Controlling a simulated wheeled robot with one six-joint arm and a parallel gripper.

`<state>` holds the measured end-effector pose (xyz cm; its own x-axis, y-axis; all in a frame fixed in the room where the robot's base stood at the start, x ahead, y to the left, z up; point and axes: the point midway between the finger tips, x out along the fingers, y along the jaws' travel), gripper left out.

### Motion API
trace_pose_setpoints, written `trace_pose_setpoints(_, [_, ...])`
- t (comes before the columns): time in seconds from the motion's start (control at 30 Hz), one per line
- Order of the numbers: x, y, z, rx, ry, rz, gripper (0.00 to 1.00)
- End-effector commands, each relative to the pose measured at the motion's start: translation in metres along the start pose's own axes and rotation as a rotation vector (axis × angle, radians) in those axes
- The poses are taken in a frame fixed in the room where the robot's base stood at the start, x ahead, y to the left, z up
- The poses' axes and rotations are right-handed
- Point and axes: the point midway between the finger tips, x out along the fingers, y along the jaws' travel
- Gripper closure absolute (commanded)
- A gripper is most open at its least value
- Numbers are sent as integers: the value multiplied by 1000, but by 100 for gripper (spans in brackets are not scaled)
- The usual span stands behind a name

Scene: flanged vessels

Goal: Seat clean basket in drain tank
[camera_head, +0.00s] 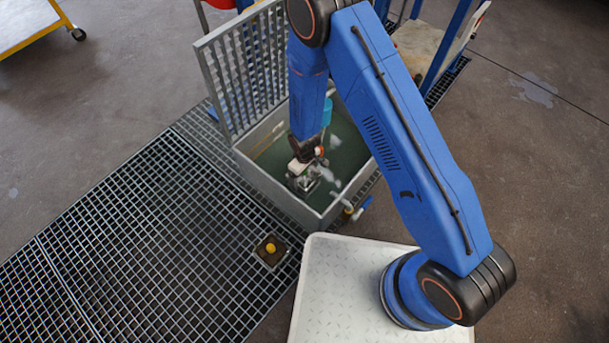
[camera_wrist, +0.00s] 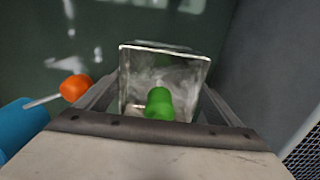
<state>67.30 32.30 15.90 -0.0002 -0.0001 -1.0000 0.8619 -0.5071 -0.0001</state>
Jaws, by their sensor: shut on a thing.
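The drain tank (camera_head: 265,184) is a grey open box with dark green inside, in the middle of the head view. My gripper (camera_head: 305,168) reaches down into it. The basket (camera_head: 301,184) is a small metallic, box-like piece at the fingertips. In the wrist view the basket (camera_wrist: 190,72) appears as a shiny square box with a green knob (camera_wrist: 158,104) in front, between my two fingers. My gripper is shut on it. Its underside is hidden, so I cannot tell whether it touches the tank floor.
A grated panel (camera_head: 235,75) stands upright at the tank's back left. A valve with a blue handle (camera_head: 360,208) sticks out at the front right. An orange piece on a rod (camera_wrist: 75,88) and a blue cylinder (camera_wrist: 20,125) are left of my fingers. Floor grating (camera_head: 130,230) lies left.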

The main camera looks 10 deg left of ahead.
Motion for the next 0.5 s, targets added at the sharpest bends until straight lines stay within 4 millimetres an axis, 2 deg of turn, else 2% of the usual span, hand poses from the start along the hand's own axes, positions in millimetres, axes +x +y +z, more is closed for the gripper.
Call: trace_pose_setpoints(0.5, [12, 0, 0, 0, -1, 0, 48])
